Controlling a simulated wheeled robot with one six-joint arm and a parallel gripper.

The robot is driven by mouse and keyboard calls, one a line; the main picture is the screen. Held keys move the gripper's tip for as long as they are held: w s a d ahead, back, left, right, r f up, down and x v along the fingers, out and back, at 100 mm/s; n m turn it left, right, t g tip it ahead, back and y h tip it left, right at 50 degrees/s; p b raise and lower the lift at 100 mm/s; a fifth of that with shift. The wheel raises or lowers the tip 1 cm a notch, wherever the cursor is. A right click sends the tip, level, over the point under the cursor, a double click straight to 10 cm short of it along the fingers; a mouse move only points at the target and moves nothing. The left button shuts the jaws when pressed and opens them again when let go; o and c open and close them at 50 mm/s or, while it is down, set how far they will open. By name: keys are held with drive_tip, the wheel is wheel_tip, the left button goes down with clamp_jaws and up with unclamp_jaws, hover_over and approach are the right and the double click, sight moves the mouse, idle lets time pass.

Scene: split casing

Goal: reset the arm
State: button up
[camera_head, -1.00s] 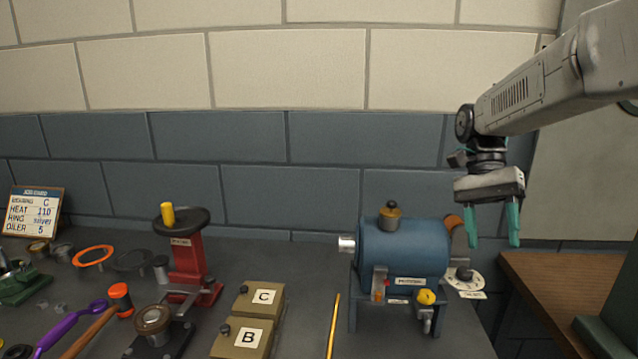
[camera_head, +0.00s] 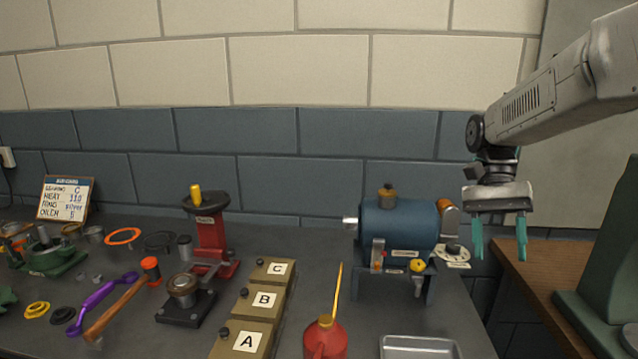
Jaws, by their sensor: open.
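My gripper (camera_head: 500,238) hangs at the right of the head view with its teal fingers pointing down. The fingers stand apart with nothing between them. It is in front of the wall, to the right of the blue motor-like casing (camera_head: 398,238), and appears clear of it. My arm reaches in from the upper right edge.
Boxes C (camera_head: 278,269), B (camera_head: 263,299) and A (camera_head: 244,340) stand mid-bench. A red oil can (camera_head: 325,341) and a metal tray (camera_head: 420,347) are at the front. A red press (camera_head: 211,235), hammer (camera_head: 125,300) and job card (camera_head: 65,199) are left. A wooden surface (camera_head: 545,285) lies right.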

drive_tip(key=s+a+f+n+t, duration=0.1)
drive_tip(key=s+n+t, duration=0.3)
drive_tip(key=s, duration=0.7)
drive_tip(key=s+a+f+n+t, duration=0.1)
drive_tip(key=s+a+n+t, duration=0.3)
drive_tip(key=s, duration=0.7)
drive_tip(key=shift+s+n+h, duration=0.25)
drive_tip(key=shift+n+h, duration=0.05)
drive_tip(key=shift+h, duration=0.1)
